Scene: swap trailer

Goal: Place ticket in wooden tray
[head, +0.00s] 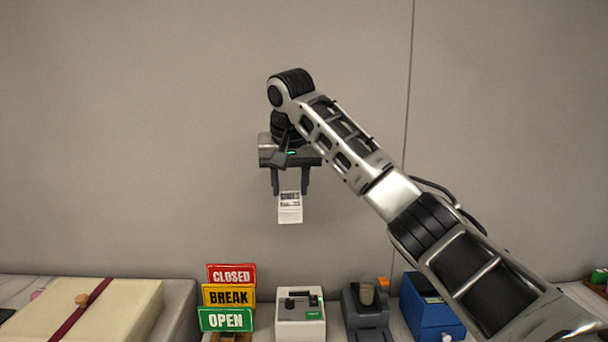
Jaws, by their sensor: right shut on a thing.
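The ticket (290,208) is a small white paper slip with dark print on its upper part. It hangs upright in the air below my right gripper (290,188), in front of the plain wall. My right gripper is shut on the ticket's top edge and points down, well above the counter. I cannot make out a wooden tray for certain. My left gripper is not in view.
On the counter stand CLOSED, BREAK and OPEN signs (228,297), a white device (300,318), a dark grey machine (366,315) and a blue box (428,308). A cream box with a dark red strap (125,305) lies at left. The air around the gripper is clear.

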